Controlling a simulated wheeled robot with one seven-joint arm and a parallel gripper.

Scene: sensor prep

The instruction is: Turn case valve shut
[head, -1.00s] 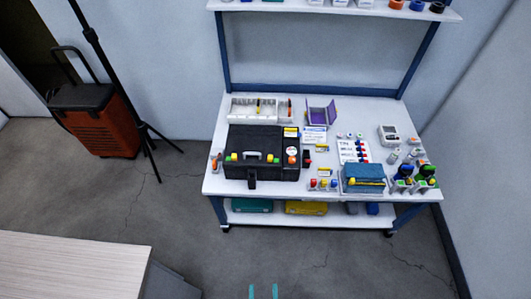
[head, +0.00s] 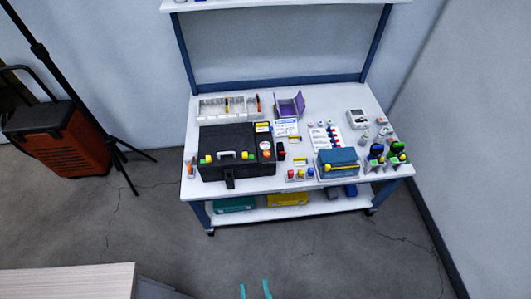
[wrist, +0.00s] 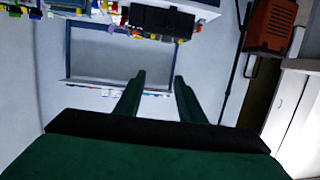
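The black case (head: 228,141) lies closed on the left half of the white workbench, with a grey handle and yellow-green latches on its front. A small round white-and-red part (head: 265,147) and an orange part sit at the case's right end; I cannot tell which is the valve. The case also shows upside down in the wrist view (wrist: 160,20). My gripper (head: 255,289) shows only as two green fingertips at the bottom edge of the head view, far short of the bench. In the wrist view its fingers (wrist: 158,78) are apart with nothing between them.
The workbench (head: 240,187) also carries a white divided tray (head: 228,107), a purple holder (head: 289,104), a blue box (head: 338,161) and several bottles. A wood-topped table (head: 70,281) is at lower left. A tripod and orange trolley case (head: 62,140) stand left. Floor before the bench is clear.

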